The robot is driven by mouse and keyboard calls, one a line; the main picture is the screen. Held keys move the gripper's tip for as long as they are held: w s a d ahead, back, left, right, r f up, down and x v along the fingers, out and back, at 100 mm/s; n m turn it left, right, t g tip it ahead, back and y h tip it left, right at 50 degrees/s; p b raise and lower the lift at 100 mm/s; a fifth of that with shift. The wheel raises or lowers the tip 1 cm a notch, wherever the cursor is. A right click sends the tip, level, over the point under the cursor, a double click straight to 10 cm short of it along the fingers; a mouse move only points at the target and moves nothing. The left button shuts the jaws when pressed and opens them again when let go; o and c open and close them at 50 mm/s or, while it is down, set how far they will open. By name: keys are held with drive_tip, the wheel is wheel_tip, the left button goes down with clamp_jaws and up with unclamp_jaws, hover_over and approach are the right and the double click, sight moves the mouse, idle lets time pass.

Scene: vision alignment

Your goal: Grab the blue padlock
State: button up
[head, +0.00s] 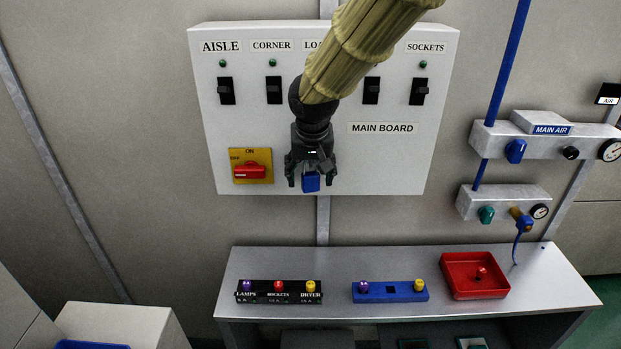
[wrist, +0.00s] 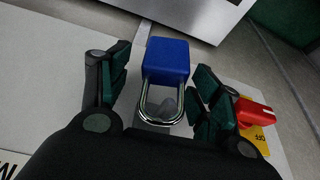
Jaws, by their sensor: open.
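The blue padlock (head: 311,182) shows at the lower edge of the white main board in the head view. In the wrist view the padlock (wrist: 166,60) has a blue body and a silver shackle, with the shackle towards my gripper. A grey piece shows within the shackle; I cannot tell how they join. My gripper (head: 311,180) is open, its fingers on either side of the padlock. In the wrist view, gaps show between the padlock and the dark green finger pads of my gripper (wrist: 166,80).
A red switch handle (head: 249,171) on a yellow plate sits left of my gripper. Below stands a grey bench (head: 450,314) with a black block (head: 262,298), a blue block (head: 375,297) and a red tray (head: 457,290). Air valves (head: 515,151) are on the right.

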drive_tip(key=c, duration=1.2)
